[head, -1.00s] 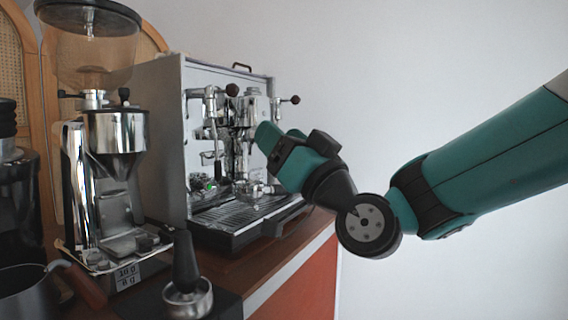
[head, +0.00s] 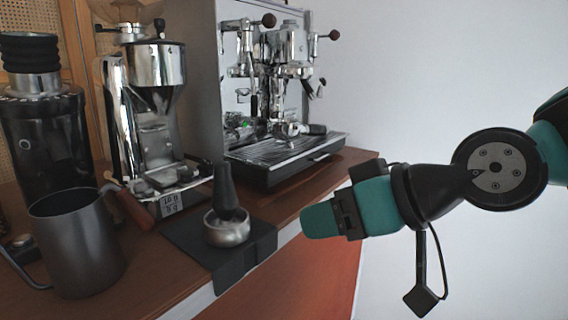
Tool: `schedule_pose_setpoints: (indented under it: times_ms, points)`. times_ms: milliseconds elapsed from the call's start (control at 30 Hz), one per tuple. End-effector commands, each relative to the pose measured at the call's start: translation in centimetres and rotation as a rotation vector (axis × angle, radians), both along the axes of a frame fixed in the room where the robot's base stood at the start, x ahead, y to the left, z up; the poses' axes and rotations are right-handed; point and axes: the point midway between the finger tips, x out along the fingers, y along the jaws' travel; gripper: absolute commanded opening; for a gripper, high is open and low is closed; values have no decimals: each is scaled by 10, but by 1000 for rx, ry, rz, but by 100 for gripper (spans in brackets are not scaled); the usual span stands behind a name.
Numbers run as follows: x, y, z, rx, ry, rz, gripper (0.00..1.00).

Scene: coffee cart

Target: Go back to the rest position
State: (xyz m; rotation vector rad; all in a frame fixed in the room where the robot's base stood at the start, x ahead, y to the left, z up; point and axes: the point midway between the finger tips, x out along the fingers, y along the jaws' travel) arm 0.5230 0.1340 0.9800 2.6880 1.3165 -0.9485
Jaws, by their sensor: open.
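My gripper (head: 305,221) is at the right of the head view, held out in front of the cart's counter edge and pointing left. It is open, and nothing shows in it. One finger hides most of the other. It is apart from the espresso machine (head: 295,152) and from the counter (head: 165,262).
A chrome grinder (head: 150,120), a dark grinder (head: 45,135) and a grey pitcher (head: 78,245) stand further left.

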Motion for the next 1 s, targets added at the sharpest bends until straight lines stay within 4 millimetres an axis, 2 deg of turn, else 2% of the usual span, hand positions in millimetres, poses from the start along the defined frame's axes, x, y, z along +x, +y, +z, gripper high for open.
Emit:
schedule_pose_setpoints:
  times_ms: [100, 200, 400, 467, 667, 900, 1000]
  points:
    - [-39, -26, -33, -166, 194, 23, 54]
    - [-69, -48, -52, -283, 337, 32, 54]
    - [-125, -91, -75, -489, 589, 33, 54]
    - [-124, -90, -48, -487, 588, 34, 54]
    - [-123, -89, 3, -486, 585, 36, 54]
    - [-123, -89, 82, -486, 584, 37, 54]
    - [-123, -89, 104, -486, 584, 37, 54]
